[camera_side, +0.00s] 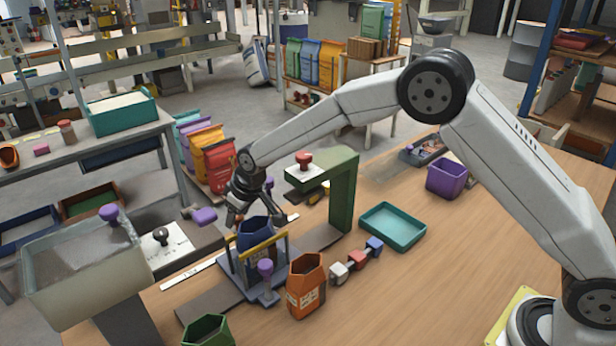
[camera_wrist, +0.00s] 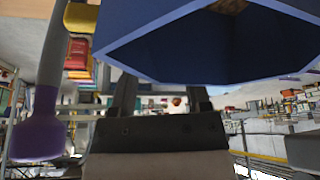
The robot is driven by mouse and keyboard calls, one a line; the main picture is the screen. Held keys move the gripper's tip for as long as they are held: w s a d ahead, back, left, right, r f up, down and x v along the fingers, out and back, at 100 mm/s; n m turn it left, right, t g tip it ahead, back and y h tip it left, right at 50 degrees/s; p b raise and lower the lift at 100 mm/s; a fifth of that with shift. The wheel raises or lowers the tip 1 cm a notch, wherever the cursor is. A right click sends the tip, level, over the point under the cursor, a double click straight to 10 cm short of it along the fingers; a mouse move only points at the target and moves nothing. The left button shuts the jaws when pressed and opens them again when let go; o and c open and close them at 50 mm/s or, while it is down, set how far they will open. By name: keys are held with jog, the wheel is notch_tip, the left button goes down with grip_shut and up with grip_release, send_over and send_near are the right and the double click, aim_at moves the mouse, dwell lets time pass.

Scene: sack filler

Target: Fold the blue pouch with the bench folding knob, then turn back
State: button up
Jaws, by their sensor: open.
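The blue pouch (camera_side: 257,236) stands upright with its mouth open in a grey fixture (camera_side: 236,272) with yellow rails. In the wrist view the pouch (camera_wrist: 215,50) fills the top, close to my gripper. A purple knob (camera_side: 265,267) stands at the front of the fixture, and another purple knob (camera_side: 204,216) sticks out at its back left. I cannot tell which is the folding knob. A purple knob on a grey stem (camera_wrist: 38,128) shows in the wrist view. My gripper (camera_side: 240,213) is open beside the pouch's rim; its fingers (camera_wrist: 162,97) are apart with nothing between them.
An orange pouch (camera_side: 306,286) stands right of the fixture, near several small blocks (camera_side: 355,262). A green post with a red knob (camera_side: 341,190) rises behind. A teal tray (camera_side: 393,227) and purple bin (camera_side: 446,178) lie right. A grey hopper (camera_side: 88,268) stands left. The right front table is clear.

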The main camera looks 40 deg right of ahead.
jog(key=shift+n+y, duration=0.3)
jog(key=shift+n, duration=0.6)
jog(key=v, duration=0.8)
jog(key=d+r+m+t+h, duration=0.1)
jog(key=d+r, duration=0.2)
jog(key=d, duration=0.2)
jog(key=s+d+r+t+h, duration=0.1)
jog(key=d+r+t, duration=0.1)
jog(key=d+r, duration=0.2)
jog(key=s+d+r+m+t+h, duration=0.1)
jog(key=d+r, duration=0.3)
jog(key=d, duration=0.4)
jog(key=shift+d+m+t, duration=0.15)
jog(key=shift+m+t, duration=0.15)
jog(key=shift+t, duration=0.1)
jog(key=s+f+m+g, duration=0.1)
jog(key=s+f+g, duration=0.1)
jog(key=s+f, duration=0.3)
jog(key=s+f+m+g, duration=0.1)
jog(key=s+f, duration=0.5)
jog(key=s, duration=0.7)
jog(key=shift+d+m+g, duration=0.3)
jog(key=shift+m+g, duration=0.1)
jog(key=shift+g, duration=0.1)
